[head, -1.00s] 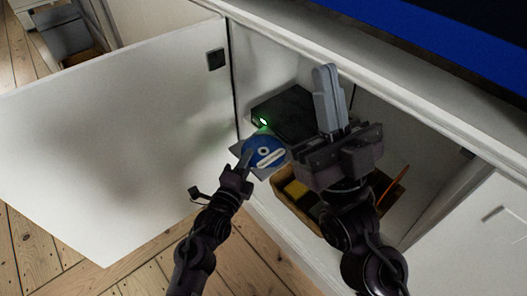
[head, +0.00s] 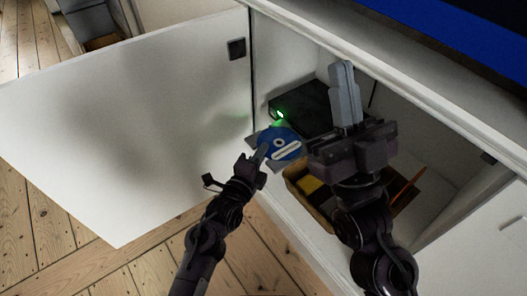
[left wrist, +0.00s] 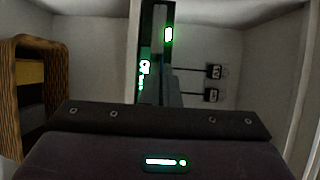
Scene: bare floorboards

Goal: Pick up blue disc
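The blue disc (head: 289,152), with a white centre and a white stripe, lies over a dark grey tray (head: 262,135) in front of a black player (head: 303,108) in the open cabinet. My left gripper (head: 262,153) is at the disc's near left edge, its fingertips overlapping it in the head view. I cannot tell whether it touches the disc. In the left wrist view, its fingers (left wrist: 173,92) show narrow and central; any gap between them is unclear, and the disc cannot be made out. My right gripper (head: 345,92) points up, fingers together and empty.
The open white cabinet door (head: 125,120) stands left of my left arm. A wooden box (head: 298,182) with a yellow item sits right of the disc, partly behind my right arm; it also shows in the left wrist view (left wrist: 25,95). The cabinet's front edge (head: 275,215) runs below.

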